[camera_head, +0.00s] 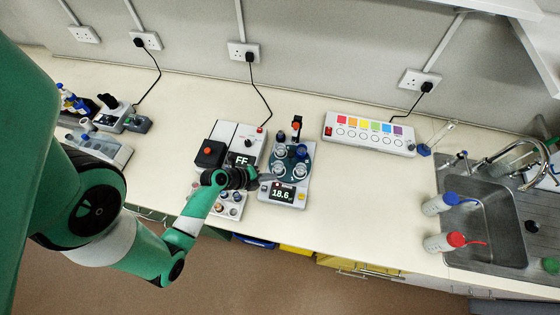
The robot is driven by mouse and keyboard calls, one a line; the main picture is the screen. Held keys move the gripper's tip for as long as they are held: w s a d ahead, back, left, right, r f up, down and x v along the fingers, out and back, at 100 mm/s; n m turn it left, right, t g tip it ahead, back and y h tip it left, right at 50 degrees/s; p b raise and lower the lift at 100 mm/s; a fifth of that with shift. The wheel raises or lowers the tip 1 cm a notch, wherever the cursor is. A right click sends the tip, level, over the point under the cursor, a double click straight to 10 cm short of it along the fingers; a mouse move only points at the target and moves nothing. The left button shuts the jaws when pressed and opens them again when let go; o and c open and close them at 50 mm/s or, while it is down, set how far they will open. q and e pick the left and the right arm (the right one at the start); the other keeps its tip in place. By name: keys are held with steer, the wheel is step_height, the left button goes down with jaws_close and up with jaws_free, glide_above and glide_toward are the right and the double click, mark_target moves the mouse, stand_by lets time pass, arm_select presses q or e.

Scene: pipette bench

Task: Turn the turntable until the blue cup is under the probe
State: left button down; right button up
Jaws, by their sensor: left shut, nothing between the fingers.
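The turntable (290,162) is a dark teal disc on a white instrument with a display reading 18.6, at the middle of the bench. Several cups stand on it. The blue cup (301,151) is at its back right; the others look pale or clear. A dark upright part with a red top (296,127), which may be the probe, stands behind the disc; its tip cannot be made out. My left gripper (264,178) is shut and empty, at the disc's front left edge. I cannot tell whether it touches the disc or a cup. My right gripper is not in view.
A white device with a black block (210,153) and a display stands left of the turntable. A tray of small round items (232,207) lies below my left wrist. A white strip with coloured squares (369,134) is at the back right. A sink (490,225) is far right.

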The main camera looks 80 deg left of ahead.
arm_select(q)
steer(key=b, duration=0.4)
glide_toward(294, 176)
steer(key=shift+w+f, duration=0.5)
steer(key=shift+f, duration=0.3)
steer(key=x, duration=0.4)
steer(key=shift+w+r, duration=0.15)
steer(key=shift+w, duration=0.05)
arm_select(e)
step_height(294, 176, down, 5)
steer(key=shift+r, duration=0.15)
arm_select(q)
steer(key=shift+a, duration=0.1)
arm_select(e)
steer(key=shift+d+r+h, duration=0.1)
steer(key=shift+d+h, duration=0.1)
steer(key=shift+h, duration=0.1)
